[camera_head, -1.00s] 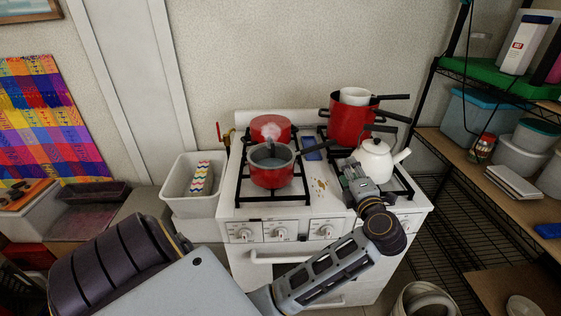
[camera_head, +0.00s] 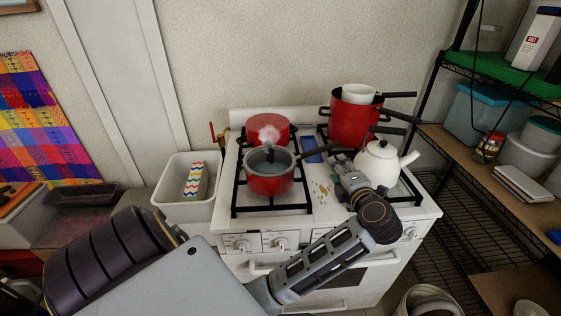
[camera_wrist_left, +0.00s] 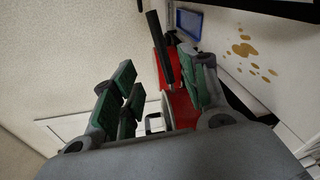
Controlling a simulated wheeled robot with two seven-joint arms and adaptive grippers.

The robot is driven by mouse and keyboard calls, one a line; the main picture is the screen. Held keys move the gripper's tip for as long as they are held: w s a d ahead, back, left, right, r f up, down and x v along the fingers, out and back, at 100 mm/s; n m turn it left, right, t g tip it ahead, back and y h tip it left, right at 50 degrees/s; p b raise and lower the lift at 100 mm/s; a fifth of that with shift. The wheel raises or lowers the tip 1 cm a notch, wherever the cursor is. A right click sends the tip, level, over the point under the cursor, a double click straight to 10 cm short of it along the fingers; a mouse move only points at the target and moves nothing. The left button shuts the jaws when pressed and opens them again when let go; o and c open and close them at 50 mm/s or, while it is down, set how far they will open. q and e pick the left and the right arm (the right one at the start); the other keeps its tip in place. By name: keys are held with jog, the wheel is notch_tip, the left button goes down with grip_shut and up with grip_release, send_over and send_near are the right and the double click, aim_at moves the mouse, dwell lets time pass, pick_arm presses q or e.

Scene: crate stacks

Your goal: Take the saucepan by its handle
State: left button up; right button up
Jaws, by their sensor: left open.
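The red saucepan (camera_head: 268,185) with a glass lid stands on the front left burner of the stove. Its long black handle (camera_head: 318,152) points right and toward the back. My left gripper (camera_head: 342,163) is open, just right of the handle and beside the white kettle. In the left wrist view, the green finger pads of the gripper (camera_wrist_left: 160,82) are spread apart. The black handle (camera_wrist_left: 160,48) shows in the gap between them, with red pan wall (camera_wrist_left: 182,105) behind. I cannot tell whether the handle is between the fingers or beyond them. My right gripper is not seen.
The white kettle (camera_head: 378,160) stands close to the right of my left gripper. A large red pot (camera_head: 352,120) and a smaller red pot (camera_head: 266,130) stand on the back burners. A white bin (camera_head: 172,211) is left of the stove; a wire shelf (camera_head: 466,147) is right.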

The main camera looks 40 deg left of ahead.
aim_at(326, 149)
pick_arm(q)
jog(key=x, duration=0.8)
jog(key=shift+w+a+f+p, duration=0.1)
jog(key=shift+w+a+p, duration=0.15)
jog(key=shift+p, duration=0.1)
jog(key=shift+w+a, duration=0.35)
jog(key=shift+w, duration=0.1)
jog(key=shift+w+a, duration=0.25)
jog(key=shift+w, duration=0.05)
jog(key=shift+p+x, duration=0.3)
jog(key=shift+x, duration=0.6)
jog(key=shift+w+a+f, duration=0.2)
jog(key=shift+w+a, duration=0.3)
jog(key=shift+w, duration=0.05)
jog(key=shift+c, duration=0.2)
grip_shut()
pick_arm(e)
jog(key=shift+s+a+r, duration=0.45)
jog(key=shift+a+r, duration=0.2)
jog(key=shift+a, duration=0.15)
